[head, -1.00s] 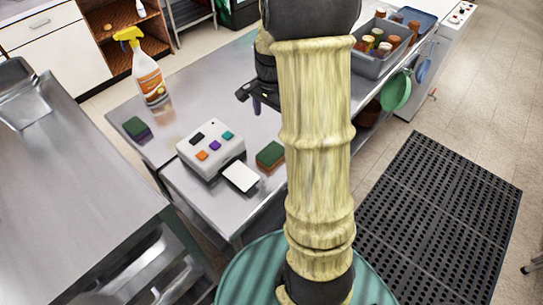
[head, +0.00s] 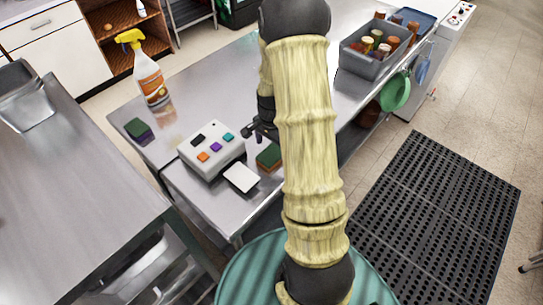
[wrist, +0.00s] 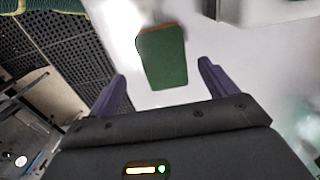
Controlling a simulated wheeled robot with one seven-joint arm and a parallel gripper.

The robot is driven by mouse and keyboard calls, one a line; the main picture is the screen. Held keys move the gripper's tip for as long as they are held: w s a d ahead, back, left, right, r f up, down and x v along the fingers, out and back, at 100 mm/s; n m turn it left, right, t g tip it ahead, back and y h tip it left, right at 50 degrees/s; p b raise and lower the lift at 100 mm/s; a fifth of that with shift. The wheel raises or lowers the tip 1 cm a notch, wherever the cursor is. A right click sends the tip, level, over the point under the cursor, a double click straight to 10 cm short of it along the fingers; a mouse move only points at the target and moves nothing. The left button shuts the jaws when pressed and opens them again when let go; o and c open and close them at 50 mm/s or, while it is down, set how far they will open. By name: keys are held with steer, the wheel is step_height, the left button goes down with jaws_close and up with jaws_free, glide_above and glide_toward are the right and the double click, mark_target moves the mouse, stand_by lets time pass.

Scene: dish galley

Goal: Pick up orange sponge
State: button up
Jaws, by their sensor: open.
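The orange sponge (head: 268,156) has a green top and an orange-brown side. It lies on the metal counter (head: 205,195), just right of the grey-white box with coloured buttons. My gripper (head: 257,134) is open and empty, above the counter close behind the sponge in the head view. In the wrist view the sponge (wrist: 163,60) shows its green face and a thin orange edge, in line with the gap between my purple fingers (wrist: 162,72). The fingers look apart from it. My arm hides part of the counter right of the sponge in the head view.
The button box (head: 211,149) and a white card-like pad (head: 241,178) sit close to the sponge. A green-and-purple sponge (head: 139,130) and a spray bottle (head: 149,75) stand further left. A grey bin of jars (head: 370,62) is at the back right.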

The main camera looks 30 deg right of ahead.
mark_target(272, 154)
steer(key=shift+w+d+f+p, duration=0.15)
steer(key=shift+f+p, duration=0.3)
steer(key=shift+f, duration=0.85)
steer(key=shift+w+d+f+p, duration=0.15)
steer(key=shift+f+p, duration=0.25)
steer(key=shift+f, duration=0.9)
steer(key=shift+a, duration=0.1)
steer(key=c, duration=1.1)
steer(key=shift+r, duration=0.15)
steer(key=shift+c, duration=0.2)
step_height(272, 154, up, 10)
steer(key=b, duration=0.1)
steer(key=shift+b, duration=0.35)
